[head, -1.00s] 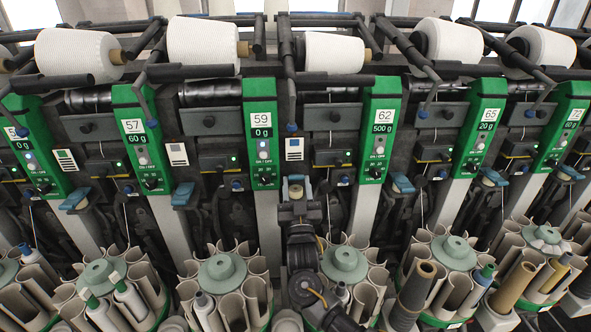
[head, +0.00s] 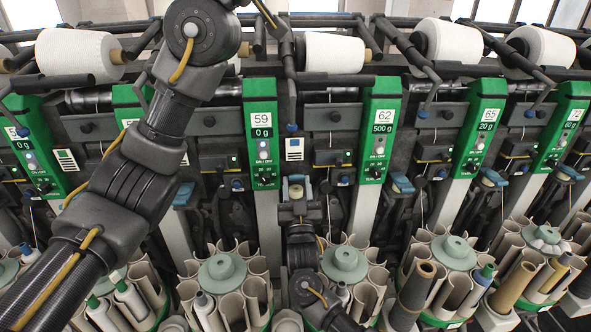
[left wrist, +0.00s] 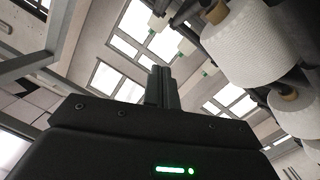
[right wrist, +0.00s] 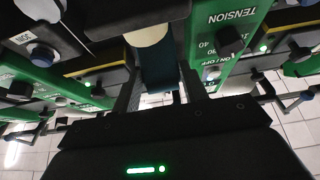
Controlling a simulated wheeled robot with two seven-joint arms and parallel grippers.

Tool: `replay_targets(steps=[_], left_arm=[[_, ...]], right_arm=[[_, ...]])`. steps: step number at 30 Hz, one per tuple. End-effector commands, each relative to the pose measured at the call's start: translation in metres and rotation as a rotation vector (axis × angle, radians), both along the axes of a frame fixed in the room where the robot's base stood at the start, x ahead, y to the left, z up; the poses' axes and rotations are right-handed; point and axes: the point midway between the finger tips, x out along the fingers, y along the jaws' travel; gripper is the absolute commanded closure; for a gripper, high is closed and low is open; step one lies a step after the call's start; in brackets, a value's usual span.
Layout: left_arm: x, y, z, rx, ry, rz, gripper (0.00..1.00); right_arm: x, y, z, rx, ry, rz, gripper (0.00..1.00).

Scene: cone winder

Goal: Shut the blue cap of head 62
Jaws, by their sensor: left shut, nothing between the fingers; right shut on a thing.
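Head 62 has a green panel (head: 379,130) marked 62 and 500 g in the head view. My right gripper (head: 296,190) is at the machine front, left of this panel's post. In the right wrist view a blue cap (right wrist: 158,68) lies between the two fingers, and the gripper is shut on it. A cream round piece (right wrist: 150,35) shows beside the cap. In the head view my gripper mostly hides this cap, and I cannot tell its tilt. My left gripper (left wrist: 162,88) is shut and empty, pointing up towards the ceiling windows; it is outside the head view.
Neighbouring blue caps (head: 402,183) and (head: 184,194) stick out from other heads. Round bobbin magazines (head: 222,270) stand below in a row. White yarn cones (head: 334,53) and dark bars run along the top; cones also show right of my left gripper.

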Motion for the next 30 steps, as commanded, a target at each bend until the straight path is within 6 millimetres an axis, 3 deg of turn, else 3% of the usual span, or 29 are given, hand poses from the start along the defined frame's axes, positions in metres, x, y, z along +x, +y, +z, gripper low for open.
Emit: replay_targets(steps=[1, 6, 9, 12, 16, 22, 30], left_arm=[[0.004, -0.016, -0.048, 0.056, 0.083, -0.008, 1.00], [-0.007, -0.051, -0.177, 0.228, 0.316, -0.024, 1.00], [-0.022, -0.065, -0.233, 0.310, 0.415, -0.037, 1.00], [-0.035, -0.074, -0.270, 0.368, 0.483, -0.047, 1.00], [-0.045, -0.077, -0.295, 0.407, 0.530, -0.051, 1.00], [-0.047, -0.078, -0.301, 0.417, 0.543, -0.050, 1.00], [-0.021, -0.077, -0.321, 0.416, 0.545, -0.049, 1.00]], right_arm=[[0.000, 0.000, 0.001, 0.001, -0.003, 0.002, 0.98], [0.000, 0.000, 0.001, 0.002, -0.002, 0.001, 0.98], [0.000, 0.000, 0.001, 0.001, -0.002, 0.000, 0.98], [-0.001, 0.000, 0.001, 0.000, -0.003, 0.001, 0.98], [-0.001, 0.001, 0.001, 0.000, -0.003, 0.002, 0.98], [0.000, 0.000, 0.001, 0.001, -0.003, 0.000, 0.98], [0.000, 0.000, 0.001, 0.000, -0.003, 0.001, 0.98]])
